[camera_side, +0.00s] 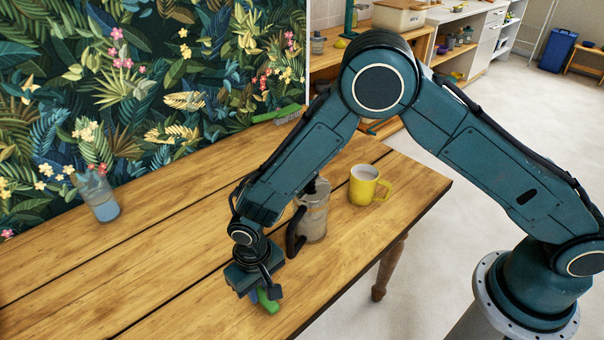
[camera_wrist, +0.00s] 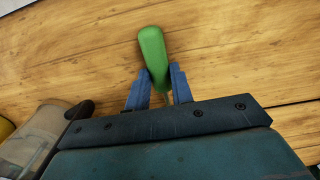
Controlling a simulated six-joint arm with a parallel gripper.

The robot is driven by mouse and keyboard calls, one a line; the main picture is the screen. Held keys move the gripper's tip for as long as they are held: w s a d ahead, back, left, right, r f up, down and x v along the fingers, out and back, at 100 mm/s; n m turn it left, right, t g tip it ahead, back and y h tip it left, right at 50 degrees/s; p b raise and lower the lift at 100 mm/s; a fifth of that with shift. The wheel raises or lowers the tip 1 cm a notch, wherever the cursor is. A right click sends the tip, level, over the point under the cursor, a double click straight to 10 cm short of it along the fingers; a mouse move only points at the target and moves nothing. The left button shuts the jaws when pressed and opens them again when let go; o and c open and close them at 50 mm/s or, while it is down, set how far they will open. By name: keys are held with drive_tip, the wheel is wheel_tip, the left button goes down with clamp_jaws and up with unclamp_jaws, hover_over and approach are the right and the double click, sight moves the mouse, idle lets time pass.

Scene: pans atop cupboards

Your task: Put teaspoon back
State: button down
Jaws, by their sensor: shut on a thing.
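My gripper (camera_side: 258,294) is low over the front part of the wooden table, pointing down. In the wrist view its two blue fingers (camera_wrist: 158,74) are shut on a green handle, which I take for the teaspoon (camera_wrist: 152,45). The rounded handle end sticks out beyond the fingers. The green teaspoon (camera_side: 267,301) also shows below the fingers in the side view. Its other end is hidden by the gripper. I cannot tell whether it touches the table.
A grey cylindrical pot with a dark handle (camera_side: 315,218) stands close behind my gripper. A yellow mug (camera_side: 362,188) stands right of it. A clear container with bluish contents (camera_side: 104,208) is at the left rear. A green brush (camera_side: 279,115) lies by the wall. The wooden table (camera_side: 160,265) is clear at left.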

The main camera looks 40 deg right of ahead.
sight(260, 291)
drive_tip(key=shift+f, duration=0.2)
drive_tip(key=c, duration=1.2)
unclamp_jaws()
drive_tip(key=shift+f, duration=0.1)
drive_tip(key=shift+f, duration=0.1)
wheel_tip(260, 291, up, 14)
drive_tip(key=shift+d, duration=0.1)
